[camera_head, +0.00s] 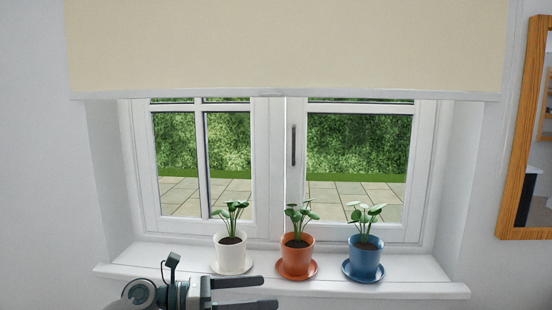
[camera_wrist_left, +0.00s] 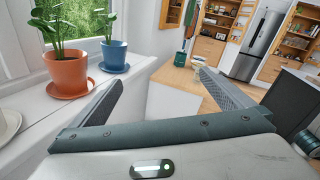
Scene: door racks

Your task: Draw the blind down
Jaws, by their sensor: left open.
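The cream blind (camera_head: 290,45) hangs across the top of the window in the head view. Its pale bottom bar (camera_head: 290,95) runs level just above the panes, and most of the glass is uncovered. My left gripper (camera_head: 277,293) is low in front of the sill, well below the bar and apart from it. Its two fingers are spread with nothing between them. The left wrist view also shows the open fingers (camera_wrist_left: 160,95). The blind is not in the wrist view. My right gripper is in neither view.
On the sill (camera_head: 415,287) stand a white pot (camera_head: 230,254), a terracotta pot (camera_head: 296,257) and a blue pot (camera_head: 365,257), each on a saucer with a plant. A wood-framed mirror (camera_head: 518,135) hangs at right. The wrist view shows cabinets and a fridge (camera_wrist_left: 257,45) beyond.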

